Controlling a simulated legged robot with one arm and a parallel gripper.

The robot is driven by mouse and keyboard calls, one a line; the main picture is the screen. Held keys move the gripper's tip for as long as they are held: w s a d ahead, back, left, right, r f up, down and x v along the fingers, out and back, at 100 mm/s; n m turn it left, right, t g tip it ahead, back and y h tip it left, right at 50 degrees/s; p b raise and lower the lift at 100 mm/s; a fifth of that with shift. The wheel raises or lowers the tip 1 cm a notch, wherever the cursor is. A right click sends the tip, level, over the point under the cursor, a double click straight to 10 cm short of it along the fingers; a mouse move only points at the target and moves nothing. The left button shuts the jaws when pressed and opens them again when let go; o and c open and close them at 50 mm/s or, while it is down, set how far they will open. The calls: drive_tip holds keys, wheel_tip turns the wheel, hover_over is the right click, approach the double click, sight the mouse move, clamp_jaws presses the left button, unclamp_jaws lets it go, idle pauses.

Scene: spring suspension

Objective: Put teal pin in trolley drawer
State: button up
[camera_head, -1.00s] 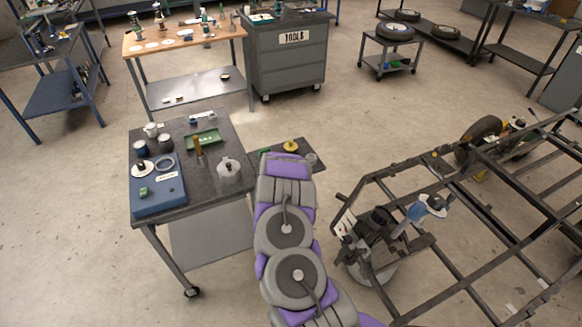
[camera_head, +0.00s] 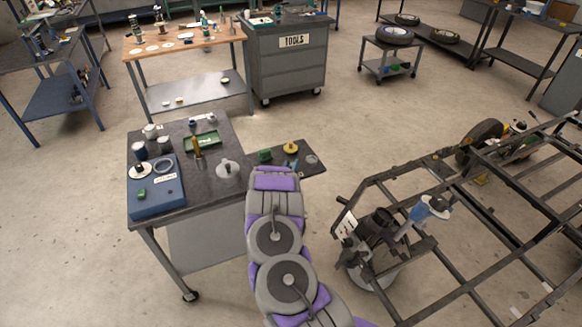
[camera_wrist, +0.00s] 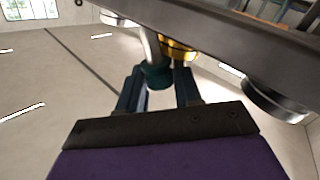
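In the wrist view, a teal piece (camera_wrist: 157,76), which looks like the teal pin, sits between the two dark blue fingers of my gripper (camera_wrist: 160,82). The fingers stand apart on either side of it; whether they press on it I cannot tell. A pale shaft runs up from the teal piece, close to a gold part (camera_wrist: 178,50). In the head view my gripper is mostly hidden by my arm; small bluish parts (camera_head: 291,163) show over the dark side shelf (camera_head: 312,172). A grey wheeled cabinet marked TOOLS (camera_head: 287,72) stands behind, its front looking shut.
The dark table (camera_head: 205,183) left of my arm holds a blue case (camera_head: 155,200) and a green tray (camera_head: 204,142). A vehicle frame (camera_head: 465,262) fills the right.

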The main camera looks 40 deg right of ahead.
drive_tip(key=o, duration=0.4)
drive_tip(key=shift+o, duration=0.2)
drive_tip(key=shift+a, duration=0.15)
